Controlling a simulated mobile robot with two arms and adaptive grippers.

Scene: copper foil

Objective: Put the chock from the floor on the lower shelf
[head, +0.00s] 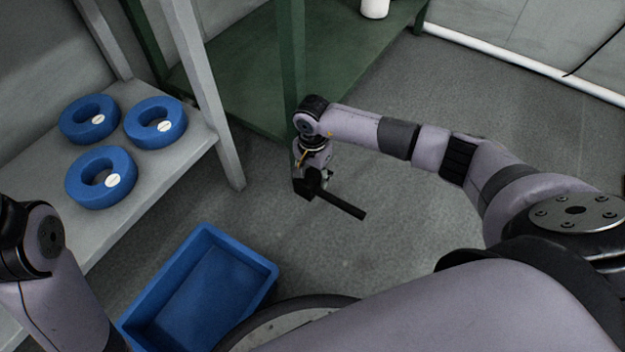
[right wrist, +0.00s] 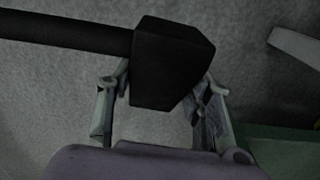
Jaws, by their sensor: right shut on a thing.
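The black chock, a block with a long bar handle (head: 343,206), is in my right gripper (head: 312,178) in the head view. In the right wrist view the chock's block (right wrist: 170,65) sits between the two fingers, and the bar runs off to the left. My right gripper is shut on the block, above the grey floor; the exact height is hard to tell. A grey rack (head: 140,205) at left has a shelf board bearing blue rings. A green rack (head: 245,100) with a low board stands behind my gripper. My left gripper is out of view.
Three blue rings (head: 88,193) lie on the grey board. A blue bin (head: 268,266) stands on the floor in front of it. A white container (head: 375,8) is on the green board at the back. The floor (head: 420,230) right of my gripper is clear.

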